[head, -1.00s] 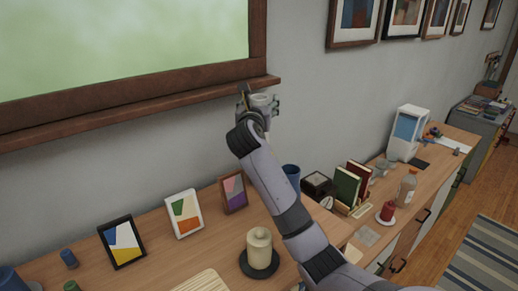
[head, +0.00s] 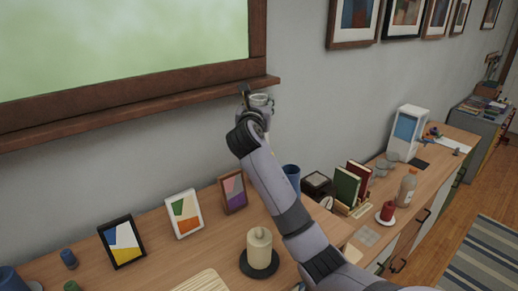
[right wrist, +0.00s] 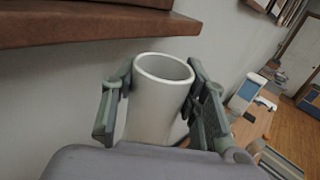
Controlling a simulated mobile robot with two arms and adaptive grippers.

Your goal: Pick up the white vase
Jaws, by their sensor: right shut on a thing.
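The white vase (right wrist: 158,105) is a plain tapered cylinder with an open round rim. In the right wrist view it stands between the two fingers of my right gripper (right wrist: 165,100), which is shut on it. In the head view the vase's rim (head: 260,99) shows at the end of my right arm, just below the right end of the wooden window ledge. The right gripper (head: 257,108) and wrist hide most of its body there. The vase is held up near the wall, well above the desk. My left gripper is not in view.
The wooden ledge (head: 150,112) is close beside the vase. Below, the desk (head: 150,260) holds picture frames (head: 184,213), a cream candle (head: 259,248) on a dark plate, a blue cup (head: 291,175) and books (head: 347,187).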

